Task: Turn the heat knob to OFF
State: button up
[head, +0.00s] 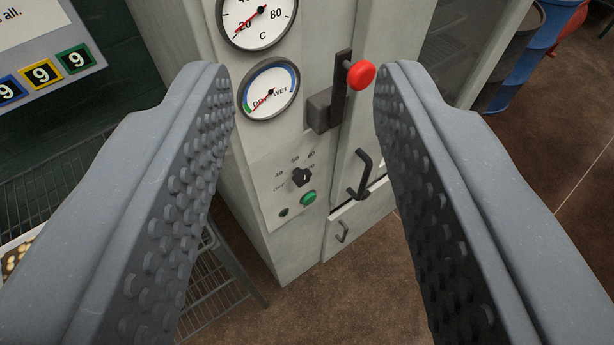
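The heat knob (302,176) is a small black knob on a light panel on the front of a pale grey cabinet (278,240). Marks 40, 50 and 60 stand around its upper side, and OFF appears to be at its lower left. I cannot tell which mark it points to. My gripper (304,85) is open and empty, its two grey studded fingers wide apart on either side of the view. The knob shows between the fingers, farther off and below the tips in the picture. Nothing hides it.
A green button (308,198) sits just below the knob. Above are a DRY/WET dial (269,90) and a temperature dial (257,18). To the right are a lever with a red ball (361,75) and a black door handle (362,174). Wire shelving (222,285) stands left.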

jog(key=o, duration=0.4)
jog(key=shift+w+d, duration=0.1)
jog(key=shift+w, duration=0.05)
jog(key=w+d+f+m+t+h+p, duration=0.1)
jog(key=w+d+f+h, duration=0.1)
jog(key=w+d+f, duration=0.5)
jog(key=w+d+f+m+h+p, duration=0.1)
jog(key=w+d+f, duration=0.3)
jog(key=w, duration=0.6)
jog(key=m+g+y+p, duration=0.2)
jog(key=y+p, duration=0.2)
jog(key=y, duration=1)
send_near(306, 180)
jog(key=b+x, duration=0.1)
jog(key=x, duration=0.8)
jog(key=shift+c, duration=0.4)
